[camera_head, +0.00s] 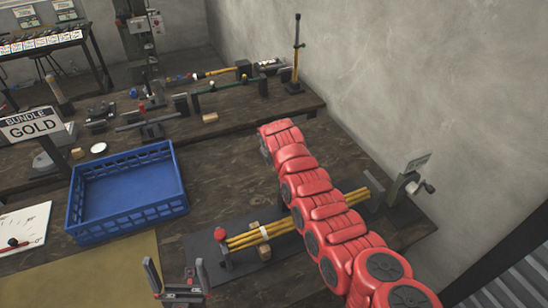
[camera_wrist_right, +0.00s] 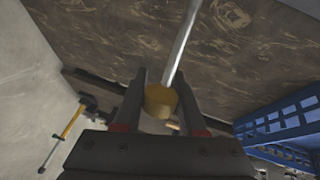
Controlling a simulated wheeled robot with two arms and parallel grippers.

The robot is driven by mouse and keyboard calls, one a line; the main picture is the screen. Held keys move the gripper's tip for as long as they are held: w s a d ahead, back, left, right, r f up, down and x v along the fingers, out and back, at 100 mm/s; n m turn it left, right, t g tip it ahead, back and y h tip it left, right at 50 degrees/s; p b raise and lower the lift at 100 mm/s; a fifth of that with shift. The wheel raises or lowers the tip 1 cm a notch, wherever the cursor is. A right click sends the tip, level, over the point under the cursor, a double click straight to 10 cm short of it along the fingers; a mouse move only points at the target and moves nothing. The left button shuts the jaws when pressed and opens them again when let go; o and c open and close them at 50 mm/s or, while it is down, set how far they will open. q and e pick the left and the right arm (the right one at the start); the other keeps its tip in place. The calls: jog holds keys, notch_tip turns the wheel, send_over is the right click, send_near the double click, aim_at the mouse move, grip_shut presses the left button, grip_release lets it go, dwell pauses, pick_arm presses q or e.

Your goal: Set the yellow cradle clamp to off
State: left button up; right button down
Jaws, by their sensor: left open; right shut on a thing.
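My right gripper (camera_wrist_right: 161,80) is shut on a yellow-brown cylindrical knob (camera_wrist_right: 160,100) in the right wrist view. A bright metal rod (camera_wrist_right: 183,45) runs up from the knob. In the head view my red right arm hides this gripper and what it holds. I cannot tell which fixture the knob belongs to. Yellow rods (camera_head: 243,239) with a white band lie in a cradle on the near bench, partly behind my right arm. A yellow upright lever (camera_head: 297,45) stands at the back bench corner; I cannot tell whether it is the clamp. My left gripper (camera_head: 177,272) is open and empty at the bottom.
A blue crate (camera_head: 128,222) stands left of my right arm and shows in the right wrist view (camera_wrist_right: 290,118). A sign (camera_head: 32,124) reads "BUNDLE GOLD". A crank fixture (camera_head: 408,180) stands at the right bench end. A wooden block (camera_head: 210,118) lies on the bench. The wall bounds the right.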

jog(key=shift+c, duration=2.4)
grip_release()
jog(key=shift+f, duration=0.1)
jog(key=b+v, duration=0.1)
jog(key=v, duration=1.6)
jog(key=shift+b, duration=0.3)
jog(key=shift+s, duration=0.1)
